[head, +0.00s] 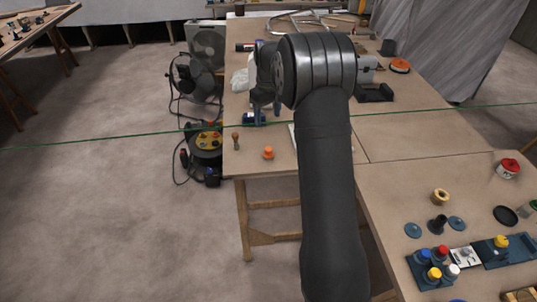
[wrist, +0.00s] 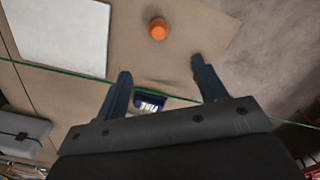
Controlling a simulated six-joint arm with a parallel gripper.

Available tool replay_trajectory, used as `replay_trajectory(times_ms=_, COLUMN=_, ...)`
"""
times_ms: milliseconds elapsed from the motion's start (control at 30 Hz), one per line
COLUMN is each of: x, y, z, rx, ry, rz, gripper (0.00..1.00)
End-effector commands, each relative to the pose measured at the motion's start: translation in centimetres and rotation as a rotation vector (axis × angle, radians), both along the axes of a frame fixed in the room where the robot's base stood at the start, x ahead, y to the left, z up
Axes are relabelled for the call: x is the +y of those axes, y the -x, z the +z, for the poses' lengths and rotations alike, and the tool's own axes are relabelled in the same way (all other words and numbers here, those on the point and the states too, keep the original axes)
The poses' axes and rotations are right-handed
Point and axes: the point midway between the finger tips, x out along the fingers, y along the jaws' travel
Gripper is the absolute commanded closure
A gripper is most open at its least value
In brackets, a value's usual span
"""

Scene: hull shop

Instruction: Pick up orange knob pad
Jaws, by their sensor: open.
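The orange knob pad (head: 268,153) stands on the tan workbench (head: 245,165) near its front left edge. It also shows in the wrist view (wrist: 158,29), at the top middle beyond my fingertips. My gripper (wrist: 160,68) is open, with nothing between its two fingers. In the head view my gripper (head: 266,108) is above the bench, farther back than the knob pad and apart from it. My arm covers part of the bench to the right of the pad.
A dark blue lettered item (wrist: 150,103) lies below my gripper. A white sheet (wrist: 62,38) lies nearby. A thin green line (head: 180,132) crosses the view. A cable reel (head: 207,141) stands on the floor beside the bench.

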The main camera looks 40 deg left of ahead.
Motion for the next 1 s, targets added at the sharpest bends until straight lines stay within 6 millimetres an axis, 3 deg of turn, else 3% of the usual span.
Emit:
replay_trajectory(times_ms=167, x=-0.1, y=0.1, z=-2.7, rx=0.003, ry=0.004, rz=-0.009, gripper=0.35)
replay_trajectory(times_ms=500, x=-0.1, y=0.1, z=-10.0, rx=0.004, ry=0.004, rz=-0.007, gripper=0.35)
replay_trajectory(times_ms=867, x=0.0, y=-0.1, z=-12.7, rx=0.001, ry=0.001, rz=-0.006, gripper=0.35)
replay_trajectory(times_ms=1000, x=-0.1, y=-0.2, z=-14.5, rx=0.003, ry=0.004, rz=-0.007, gripper=0.35)
